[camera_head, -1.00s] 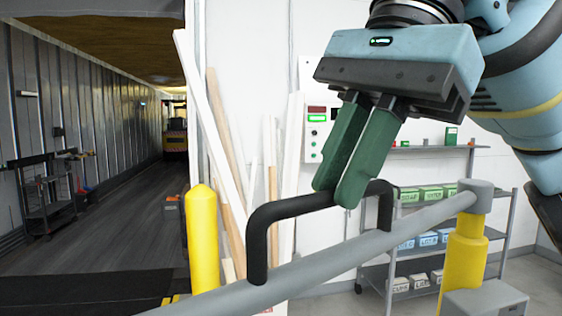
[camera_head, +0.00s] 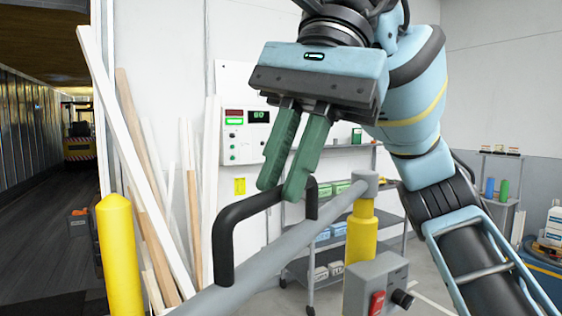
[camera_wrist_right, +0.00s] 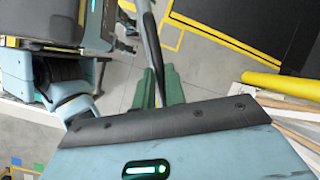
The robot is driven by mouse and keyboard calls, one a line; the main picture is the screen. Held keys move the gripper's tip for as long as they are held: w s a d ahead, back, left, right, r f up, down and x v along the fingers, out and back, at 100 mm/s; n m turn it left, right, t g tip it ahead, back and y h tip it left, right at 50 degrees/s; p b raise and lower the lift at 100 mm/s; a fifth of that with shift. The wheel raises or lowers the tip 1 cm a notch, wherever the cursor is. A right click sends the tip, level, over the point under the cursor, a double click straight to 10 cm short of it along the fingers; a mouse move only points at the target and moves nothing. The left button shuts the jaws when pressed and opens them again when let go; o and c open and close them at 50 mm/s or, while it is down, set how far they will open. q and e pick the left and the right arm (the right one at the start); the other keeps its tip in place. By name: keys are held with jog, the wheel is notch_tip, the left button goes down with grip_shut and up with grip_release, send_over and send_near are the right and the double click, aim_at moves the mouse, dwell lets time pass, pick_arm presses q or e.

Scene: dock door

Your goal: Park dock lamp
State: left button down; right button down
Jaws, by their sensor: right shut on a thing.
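My right gripper (camera_head: 281,190) is shut on the black bracket-shaped handle (camera_head: 224,245) in the head view. The handle stands up from a long grey bar (camera_head: 275,254), which runs from the lower left to the grey cap of a yellow post (camera_head: 361,232). Its green fingers overlap the handle's top rail. In the right wrist view, the fingers (camera_wrist_right: 159,78) are close together around the dark handle (camera_wrist_right: 151,38). A lamp head is not visible. The bar's near end runs out of the head view at the bottom. My left gripper is not in view.
A yellow bollard (camera_head: 120,255) and leaning planks (camera_head: 130,150) stand left, beside the dark trailer opening. A grey box (camera_head: 378,285) with a red switch is at the post. A shelf cart (camera_head: 345,250) and wall panel (camera_head: 241,118) are behind. A blue cart is at far right.

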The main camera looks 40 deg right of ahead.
jog(key=c, duration=1.5)
grip_release()
jog(key=shift+o, duration=0.2)
jog(key=v, duration=0.7)
jog(key=shift+d+r, duration=0.15)
jog(key=shift+r, duration=0.25)
